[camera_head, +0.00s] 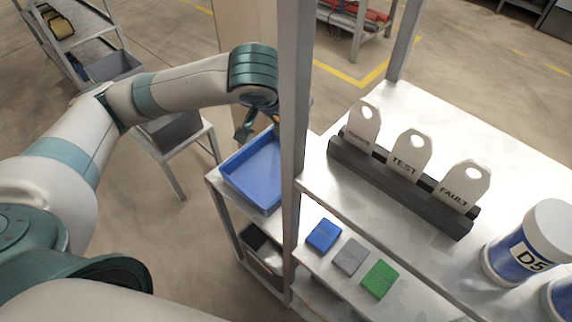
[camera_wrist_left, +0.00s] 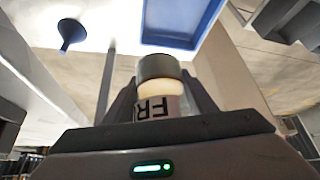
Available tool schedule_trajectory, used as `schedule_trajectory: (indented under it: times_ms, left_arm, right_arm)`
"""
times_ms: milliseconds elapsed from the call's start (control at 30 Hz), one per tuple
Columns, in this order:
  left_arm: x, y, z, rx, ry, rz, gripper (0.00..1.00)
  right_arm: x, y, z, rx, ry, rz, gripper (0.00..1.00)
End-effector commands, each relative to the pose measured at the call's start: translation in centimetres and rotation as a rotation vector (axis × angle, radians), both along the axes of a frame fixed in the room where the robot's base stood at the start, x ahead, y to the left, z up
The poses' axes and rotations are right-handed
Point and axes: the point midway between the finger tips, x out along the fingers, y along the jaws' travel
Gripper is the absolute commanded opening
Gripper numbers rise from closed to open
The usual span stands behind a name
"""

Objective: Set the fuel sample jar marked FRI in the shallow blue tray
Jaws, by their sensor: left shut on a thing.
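The shallow blue tray (camera_head: 233,176) stands on a light bench left of the grey post, and nothing shows in its visible part. The tray also shows at the top of the left wrist view (camera_wrist_left: 185,42). My left gripper (camera_wrist_left: 160,98) is shut on a jar (camera_wrist_left: 158,68) with a dark lid and a pale label. In the head view my left gripper (camera_head: 262,122) is over the tray's far end, partly hidden by the post, and the jar is mostly hidden. My right gripper is not in view.
The grey upright post (camera_head: 293,110) stands close beside the tray and gripper. Blue, grey and green pads (camera_head: 350,257) lie nearer. A blue funnel (camera_wrist_left: 72,33) shows in the wrist view.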

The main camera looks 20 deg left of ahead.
Motion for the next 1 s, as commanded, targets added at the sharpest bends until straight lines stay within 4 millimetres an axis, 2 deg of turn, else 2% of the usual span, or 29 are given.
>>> schedule_trajectory:
  times_ms: [633, 833, 1000]
  left_arm:
    - [0.0, -0.1, -0.4, 0.0, 0.0, -0.018, 0.2]
    - [-0.1, -0.4, -2.7, -0.002, 0.003, -0.114, 0.2]
    - [-0.1, -0.8, -6.0, -0.004, 0.005, -0.268, 0.2]
  right_arm:
    - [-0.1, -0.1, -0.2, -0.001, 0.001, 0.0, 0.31]
    - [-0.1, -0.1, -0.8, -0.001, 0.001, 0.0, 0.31]
    - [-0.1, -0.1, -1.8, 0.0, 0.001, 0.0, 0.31]
